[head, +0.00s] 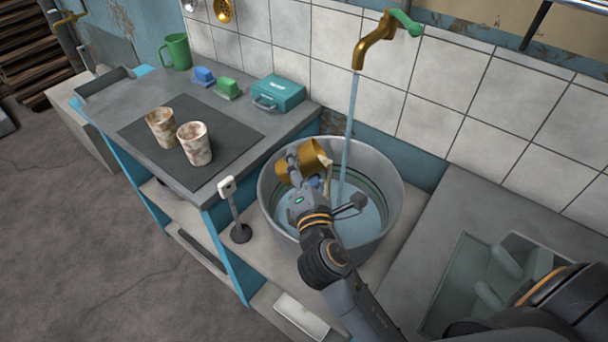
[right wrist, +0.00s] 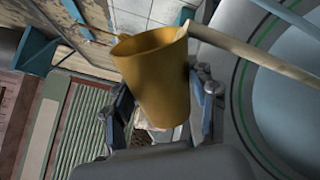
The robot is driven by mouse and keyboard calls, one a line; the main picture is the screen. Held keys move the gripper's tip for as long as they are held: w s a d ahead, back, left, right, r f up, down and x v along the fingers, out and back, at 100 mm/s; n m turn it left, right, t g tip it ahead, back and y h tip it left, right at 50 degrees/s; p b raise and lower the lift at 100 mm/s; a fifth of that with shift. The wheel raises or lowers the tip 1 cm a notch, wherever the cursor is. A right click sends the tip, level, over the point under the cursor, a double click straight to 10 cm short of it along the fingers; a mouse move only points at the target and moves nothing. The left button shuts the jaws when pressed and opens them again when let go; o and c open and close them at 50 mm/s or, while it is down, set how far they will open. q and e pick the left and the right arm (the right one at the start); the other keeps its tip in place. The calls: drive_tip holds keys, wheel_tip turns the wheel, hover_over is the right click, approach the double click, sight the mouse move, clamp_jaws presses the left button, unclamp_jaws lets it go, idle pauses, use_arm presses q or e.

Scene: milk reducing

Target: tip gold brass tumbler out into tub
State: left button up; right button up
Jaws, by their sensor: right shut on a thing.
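The gold brass tumbler (head: 308,155) is tilted over the inside of the round grey metal tub (head: 390,215). My right gripper (head: 307,175) is shut on it; the right wrist view shows the tumbler (right wrist: 155,70) between the two fingers (right wrist: 163,108). A pale cream streak (right wrist: 250,50) runs from the tumbler's rim and looks like liquid pouring out. In the head view it (head: 328,175) drops toward the tub. Bluish water lies in the tub. The tumbler's inside is partly hidden. My left gripper is not in view.
A brass tap (head: 372,42) with a green handle runs water (head: 348,130) into the tub. Two stained cups (head: 195,145) stand on a dark mat at left. A teal box (head: 280,92), sponges and a green mug (head: 177,52) stand behind. A sink (head: 470,265) is at right.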

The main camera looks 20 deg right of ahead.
sight(320, 163)
drive_tip(key=m, duration=0.1)
drive_tip(key=r+m, duration=0.1)
drive_tip(key=m, duration=0.3)
drive_tip(key=shift+s+d+r, duration=0.1)
drive_tip(key=shift+d+r, duration=0.05)
drive_tip(key=shift+d, duration=0.25)
drive_tip(key=m, duration=0.1)
drive_tip(key=d+r+m, duration=0.1)
drive_tip(key=m, duration=0.1)
drive_tip(key=shift+s+p, duration=0.15)
drive_tip(key=shift+p, duration=0.2)
drive_tip(key=m, duration=0.1)
drive_tip(key=d+m, duration=0.1)
drive_tip(key=m, duration=0.1)
drive_tip(key=shift+s+r+p, duration=0.1)
drive_tip(key=shift+r+p, duration=0.2)
drive_tip(key=shift+r, duration=0.1)
